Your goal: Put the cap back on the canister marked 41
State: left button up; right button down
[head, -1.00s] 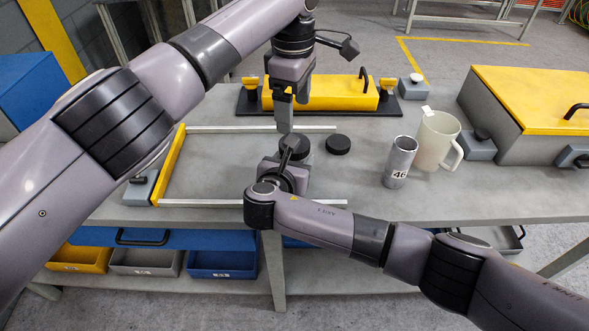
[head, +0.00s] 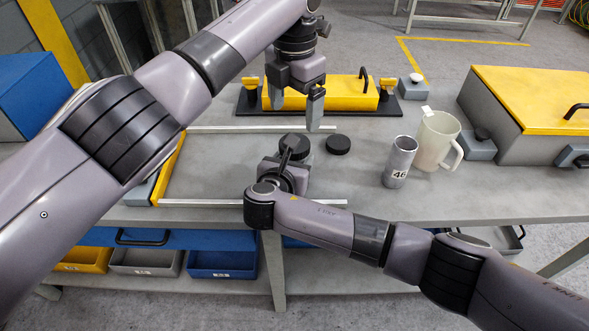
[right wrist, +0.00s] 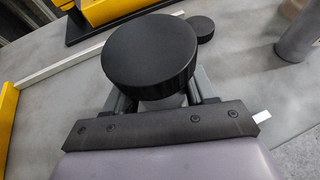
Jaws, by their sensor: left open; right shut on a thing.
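A black round cap (head: 293,144) sits on top of a canister held by my right gripper; the canister's mark is hidden. In the right wrist view the cap (right wrist: 150,52) looks level and covers the top, with a strip of the pale canister body (right wrist: 165,101) below it. My right gripper (right wrist: 160,103) is shut around that body. My left gripper (head: 295,120) is open and empty, above and slightly behind the cap, not touching it. A second black cap (head: 338,145) lies loose on the table to the right. An uncapped grey canister marked 46 (head: 400,162) stands further right.
A translucent jug (head: 436,142) stands behind the 46 canister. A yellow block with a handle (head: 335,93) lies on a black base at the back. A grey case with yellow lid (head: 535,100) fills the right. Metal rails (head: 235,202) frame clear table at left.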

aim_at(301, 161)
pick_arm(q)
jog(key=shift+f, duration=4)
jog(key=c, duration=1.1)
jog(key=shift+m, duration=1.6)
